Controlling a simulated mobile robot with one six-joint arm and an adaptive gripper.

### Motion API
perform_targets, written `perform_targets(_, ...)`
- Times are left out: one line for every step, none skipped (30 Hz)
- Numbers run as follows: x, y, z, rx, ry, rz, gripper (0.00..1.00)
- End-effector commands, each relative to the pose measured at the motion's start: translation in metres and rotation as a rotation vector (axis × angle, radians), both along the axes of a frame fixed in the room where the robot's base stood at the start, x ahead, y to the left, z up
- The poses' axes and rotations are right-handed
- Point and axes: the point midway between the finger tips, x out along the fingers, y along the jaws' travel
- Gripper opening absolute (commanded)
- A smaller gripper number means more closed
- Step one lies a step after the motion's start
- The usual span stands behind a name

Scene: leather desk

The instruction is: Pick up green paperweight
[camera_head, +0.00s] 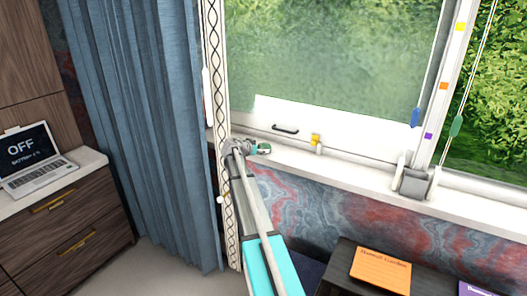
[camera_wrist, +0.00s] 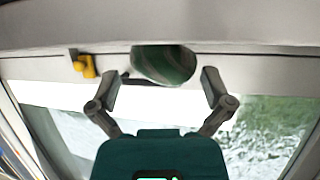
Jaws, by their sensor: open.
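The green paperweight (camera_wrist: 165,63) is rounded, with darker and paler streaks, and sits at the top middle of the wrist view. My gripper (camera_wrist: 161,82) is open, with one finger on each side of the paperweight's lower part. I see no clear contact between the fingers and it. In the head view my gripper (camera_head: 250,148) is at the left end of the white window sill. A small green shape shows at its tip there, too small to tell whether it is the paperweight.
The white sill (camera_head: 350,175) runs right below the window. A yellow piece (camera_head: 315,140) is on the window frame, right of my gripper. A blue curtain (camera_head: 145,120) hangs to the left. An orange book (camera_head: 381,270) lies on a dark surface below.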

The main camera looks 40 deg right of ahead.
Motion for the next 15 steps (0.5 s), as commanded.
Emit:
perform_targets(0.003,-0.007,-0.004,0.0,0.0,-0.001,1.0)
perform_targets(0.004,-0.011,-0.005,0.0,0.0,0.0,1.0)
perform_targets(0.004,-0.014,-0.008,0.0,0.0,0.0,1.0)
perform_targets(0.005,-0.017,-0.009,0.0,0.001,0.001,1.0)
perform_targets(0.005,-0.019,-0.01,0.0,0.001,0.001,1.0)
perform_targets(0.005,-0.022,-0.01,0.0,0.001,0.001,1.0)
perform_targets(0.006,-0.024,-0.011,0.0,0.001,0.001,1.0)
perform_targets(0.006,-0.025,-0.011,0.0,0.001,0.001,1.0)
perform_targets(0.006,-0.027,-0.011,0.001,0.001,0.001,1.0)
perform_targets(0.005,-0.027,-0.011,0.001,0.001,0.001,1.0)
perform_targets(0.005,-0.027,-0.011,0.001,0.001,0.001,1.0)
perform_targets(0.005,-0.027,-0.011,0.001,0.001,0.001,1.0)
perform_targets(0.005,-0.027,-0.011,0.001,0.001,0.001,1.0)
perform_targets(0.005,-0.027,-0.011,0.001,0.001,0.001,1.0)
perform_targets(0.005,-0.027,-0.011,0.001,0.001,0.001,1.0)
